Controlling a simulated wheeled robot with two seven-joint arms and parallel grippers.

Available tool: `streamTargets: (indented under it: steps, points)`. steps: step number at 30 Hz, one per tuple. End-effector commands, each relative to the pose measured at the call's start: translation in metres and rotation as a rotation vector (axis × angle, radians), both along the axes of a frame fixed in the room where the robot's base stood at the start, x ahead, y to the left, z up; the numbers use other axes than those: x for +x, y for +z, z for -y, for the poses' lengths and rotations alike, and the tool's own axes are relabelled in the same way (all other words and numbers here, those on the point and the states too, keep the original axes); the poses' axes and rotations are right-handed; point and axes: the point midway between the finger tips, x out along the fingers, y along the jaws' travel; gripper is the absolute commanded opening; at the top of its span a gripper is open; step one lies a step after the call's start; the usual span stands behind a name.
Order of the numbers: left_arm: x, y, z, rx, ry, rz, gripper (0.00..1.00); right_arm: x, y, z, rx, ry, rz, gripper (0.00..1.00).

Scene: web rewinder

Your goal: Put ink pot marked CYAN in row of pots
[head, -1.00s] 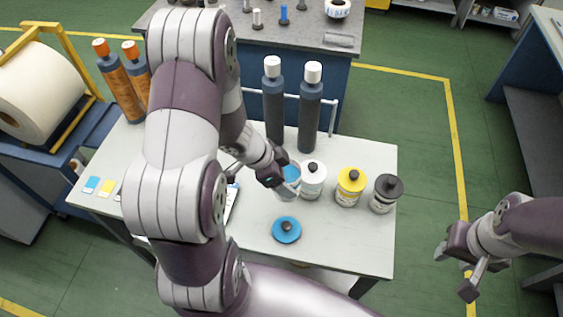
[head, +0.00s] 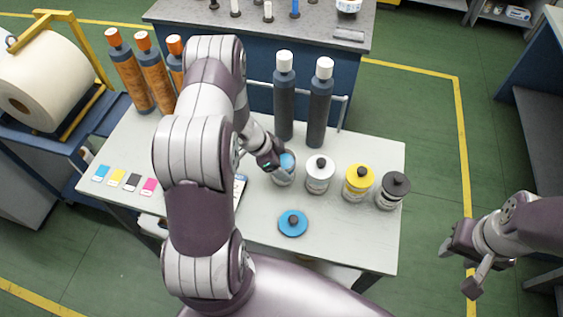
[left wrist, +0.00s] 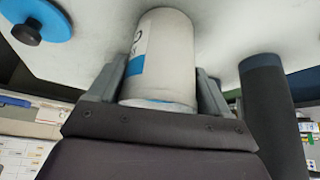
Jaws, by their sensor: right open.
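The open ink pot with cyan content (head: 284,172) is at the left end of the row in the head view, left of the white-lidded pot (head: 320,178). My left gripper (head: 273,163) is at its upper part. In the left wrist view the pale pot (left wrist: 163,60), with a blue band and partly hidden lettering, sits between the fingers of my left gripper (left wrist: 160,90), which appear shut on it. I cannot tell whether its base touches the table. A blue lid with a black knob (head: 293,223) lies in front. My right gripper (head: 463,268) is open and empty, right of the table.
The yellow-lidded pot (head: 358,184) and black-lidded pot (head: 392,191) continue the row rightward. Two dark bottles with white caps (head: 319,108) stand behind. Orange-capped bottles (head: 152,75) stand at the back left. Colour cards (head: 132,182) lie at the left.

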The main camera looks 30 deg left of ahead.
Motion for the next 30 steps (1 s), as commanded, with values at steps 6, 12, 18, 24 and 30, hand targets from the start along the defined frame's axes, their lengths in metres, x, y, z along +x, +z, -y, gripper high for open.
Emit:
streamTargets:
  steps: [6, 12, 18, 24, 30]
  points:
    - [0.000, 0.000, 0.000, -0.001, 0.000, -0.001, 1.00, 0.000, 0.000, 0.000, 0.000, 0.000, 0.000, 0.43]
    - [-0.003, 0.015, -0.006, 0.000, 0.001, 0.002, 1.00, 0.000, 0.001, 0.000, 0.000, 0.000, 0.000, 0.43]
    - [-0.019, 0.062, -0.027, 0.002, 0.001, 0.002, 1.00, 0.000, 0.005, 0.000, 0.000, 0.000, 0.000, 0.43]
    - [-0.031, 0.097, -0.044, 0.001, 0.001, 0.001, 1.00, 0.000, 0.009, 0.000, 0.000, 0.000, 0.000, 0.43]
    - [-0.012, 0.125, -0.043, 0.060, 0.087, 0.062, 1.00, 0.000, 0.009, 0.000, 0.000, 0.000, 0.000, 0.43]
